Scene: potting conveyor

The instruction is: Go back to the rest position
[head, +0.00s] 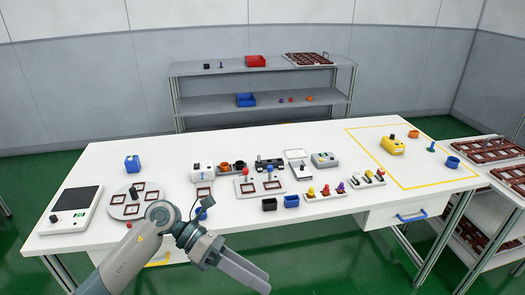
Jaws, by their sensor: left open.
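My left arm comes in from the lower left, and my left gripper (254,279) is in front of the table's near edge, pointing down to the right. Its two fingers lie almost one behind the other in this view, with nothing seen between them. It is open and apart from the things on the white table (330,222). My right gripper is not in view.
A grey shelf (260,104) stands behind. Racks with brown trays (490,150) stand at right.

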